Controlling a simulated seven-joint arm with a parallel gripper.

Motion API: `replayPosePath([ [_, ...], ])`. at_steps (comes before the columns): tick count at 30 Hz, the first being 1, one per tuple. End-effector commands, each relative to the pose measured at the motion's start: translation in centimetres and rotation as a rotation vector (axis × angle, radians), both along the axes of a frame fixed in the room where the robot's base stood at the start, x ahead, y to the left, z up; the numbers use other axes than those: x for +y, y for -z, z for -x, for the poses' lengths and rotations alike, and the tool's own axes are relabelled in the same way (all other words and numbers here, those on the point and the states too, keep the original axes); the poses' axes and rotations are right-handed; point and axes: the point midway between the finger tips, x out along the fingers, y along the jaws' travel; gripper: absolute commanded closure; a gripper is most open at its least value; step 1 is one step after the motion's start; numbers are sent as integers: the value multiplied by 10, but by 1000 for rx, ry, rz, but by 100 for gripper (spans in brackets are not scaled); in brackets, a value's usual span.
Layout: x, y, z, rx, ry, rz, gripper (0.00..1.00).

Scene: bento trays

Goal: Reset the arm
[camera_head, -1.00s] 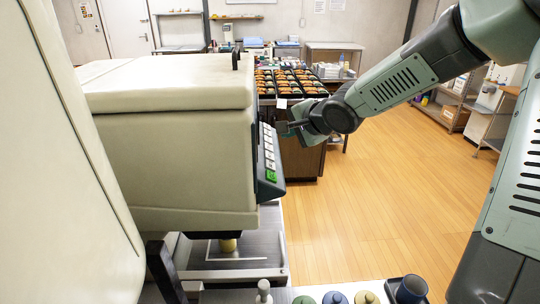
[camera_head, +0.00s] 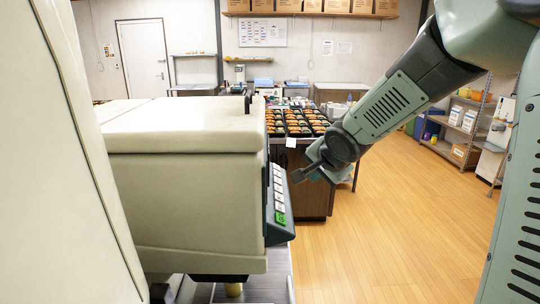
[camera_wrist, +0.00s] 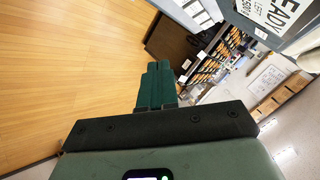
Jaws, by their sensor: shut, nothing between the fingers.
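My gripper (camera_head: 299,175) is in front of the button panel of the large cream machine, a little to its right and apart from it. It is shut and empty. In the wrist view the closed fingers (camera_wrist: 156,86) point away from the camera with nothing between them. The cream machine (camera_head: 185,190) fills the left of the head view. Its dark side panel (camera_head: 277,200) carries several white buttons and a green one at the bottom. A corner of a panel with the letters "EADY" (camera_wrist: 275,12) shows at the top right of the wrist view.
A counter with several filled black bento trays (camera_head: 296,120) stands behind my gripper. Shelving (camera_head: 462,128) is at the right wall. A metal surface (camera_head: 280,275) lies below the machine. The wooden floor (camera_head: 390,235) at the right is clear.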

Motion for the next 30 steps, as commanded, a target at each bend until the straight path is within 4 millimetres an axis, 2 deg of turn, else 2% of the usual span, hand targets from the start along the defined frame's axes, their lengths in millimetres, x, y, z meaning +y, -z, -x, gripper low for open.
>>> replayPosePath([
  [1,-8,-18,10,2,11,110,100],
  [3,-24,-41,28,18,35,236,100],
  [7,-44,-93,73,45,68,388,100],
  [9,-50,-120,101,55,75,423,100],
  [12,-54,-150,141,65,60,424,100],
  [17,-52,-179,197,57,-16,360,100],
  [19,-47,-183,221,56,-79,333,100],
  [21,-36,-176,244,66,-175,336,100],
  [24,-16,-150,276,108,-344,408,100],
  [30,6,-104,317,184,-586,555,100],
])
